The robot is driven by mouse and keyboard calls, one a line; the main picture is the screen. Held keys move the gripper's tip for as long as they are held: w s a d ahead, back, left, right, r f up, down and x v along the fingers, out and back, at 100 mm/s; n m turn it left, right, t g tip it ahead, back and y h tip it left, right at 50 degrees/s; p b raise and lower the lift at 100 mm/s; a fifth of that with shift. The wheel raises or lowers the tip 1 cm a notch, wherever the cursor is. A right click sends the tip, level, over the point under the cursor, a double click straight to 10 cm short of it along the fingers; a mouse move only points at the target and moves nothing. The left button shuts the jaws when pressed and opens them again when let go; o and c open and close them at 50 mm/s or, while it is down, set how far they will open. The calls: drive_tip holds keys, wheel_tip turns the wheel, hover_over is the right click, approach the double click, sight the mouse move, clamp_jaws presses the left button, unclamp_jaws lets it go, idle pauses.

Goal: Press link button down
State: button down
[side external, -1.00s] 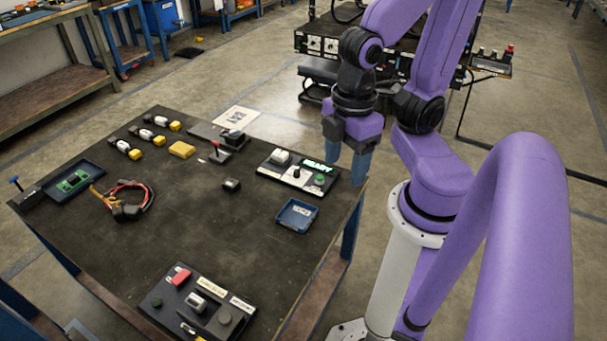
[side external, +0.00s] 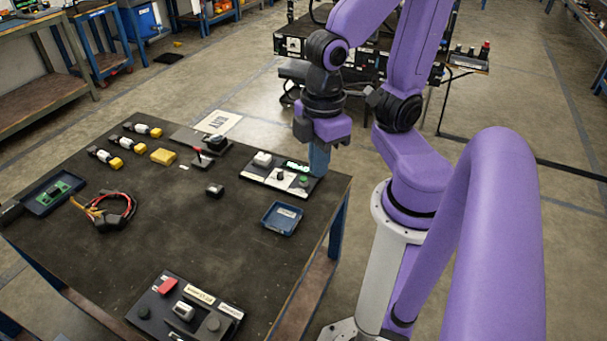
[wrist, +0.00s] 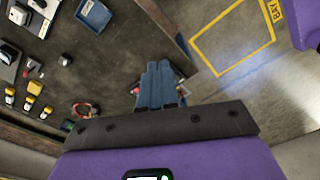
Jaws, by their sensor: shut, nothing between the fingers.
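The dark control panel (side external: 250,179) lies at the table's back right corner. I cannot read a link label. In the wrist view the blue fingers (wrist: 158,70) are together.
A blue tray (side external: 282,218) sits in front of the panel. The table's middle is mostly clear.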

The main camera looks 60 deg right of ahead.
drive_tip(key=w+d+f+m, duration=0.1)
drive_tip(key=w+f+m, duration=0.1)
drive_tip(key=w+m, duration=0.25)
drive_tip(key=w+d+f+m, duration=0.2)
drive_tip(key=w+m, duration=0.2)
drive_tip(key=w, duration=0.2)
drive_tip(key=m, duration=2.1)
hover_over(304, 178)
wheel_tip(304, 178, down, 16)
drive_tip(key=shift+f, duration=0.15)
drive_tip(key=shift+f, duration=0.15)
wheel_tip(304, 178, down, 14)
drive_tip(key=shift+r, duration=0.15)
